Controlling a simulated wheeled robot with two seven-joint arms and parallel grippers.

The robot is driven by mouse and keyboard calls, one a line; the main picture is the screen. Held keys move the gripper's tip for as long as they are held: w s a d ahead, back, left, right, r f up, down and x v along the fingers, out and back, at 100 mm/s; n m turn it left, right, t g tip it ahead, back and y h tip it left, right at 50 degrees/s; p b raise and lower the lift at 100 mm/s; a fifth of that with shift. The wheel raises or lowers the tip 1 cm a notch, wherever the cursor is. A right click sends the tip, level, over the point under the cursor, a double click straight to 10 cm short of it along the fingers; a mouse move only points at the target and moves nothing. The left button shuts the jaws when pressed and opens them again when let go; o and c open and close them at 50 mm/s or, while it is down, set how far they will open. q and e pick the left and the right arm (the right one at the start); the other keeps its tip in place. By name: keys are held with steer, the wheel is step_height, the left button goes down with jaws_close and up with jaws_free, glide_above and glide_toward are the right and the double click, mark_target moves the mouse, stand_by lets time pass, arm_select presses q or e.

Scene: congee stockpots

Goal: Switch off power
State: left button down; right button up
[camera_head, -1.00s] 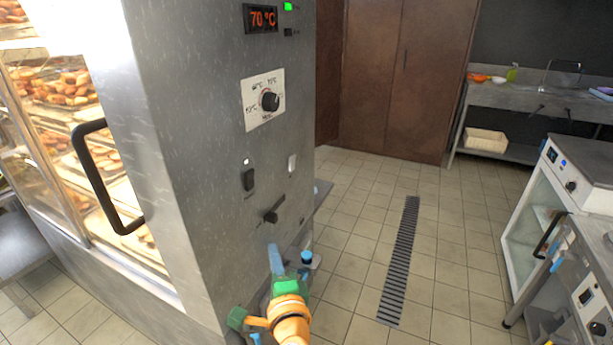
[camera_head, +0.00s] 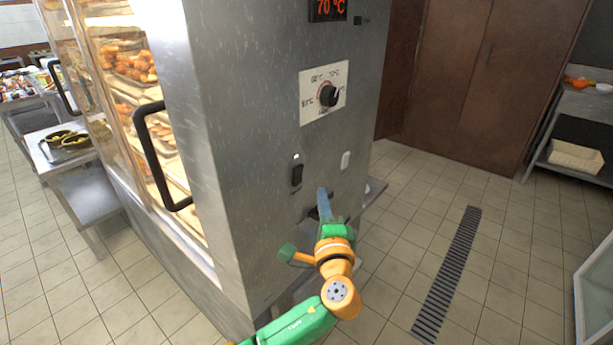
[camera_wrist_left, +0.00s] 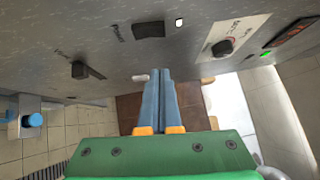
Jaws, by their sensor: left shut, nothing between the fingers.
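The grey metal cabinet (camera_head: 245,120) has a control panel on its side. A black rocker switch (camera_head: 297,172) sits there with a small white light above it. The switch also shows at the top of the left wrist view (camera_wrist_left: 148,31). My left gripper (camera_head: 322,193) has its blue fingers shut and empty, to the right of and slightly below the switch. In the left wrist view the closed fingertips (camera_wrist_left: 158,75) are apart from the switch. A black lever knob (camera_wrist_left: 80,70) is partly hidden behind my gripper in the head view. My right gripper is out of view.
A temperature dial (camera_head: 328,95) and a red 70 °C display (camera_head: 328,8) are higher up. A white button (camera_head: 346,160) is right of the switch. A black door handle (camera_head: 158,155) sticks out at left. The floor (camera_head: 420,220) to the right is clear, with a drain grate.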

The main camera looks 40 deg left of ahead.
mark_target(298, 175)
arm_select(q)
steer(key=w+a+p, duration=0.2)
steer(key=w+a, duration=0.1)
steer(key=a, duration=0.3)
steer(key=shift+a+r, duration=0.2)
steer(key=shift+r, duration=0.2)
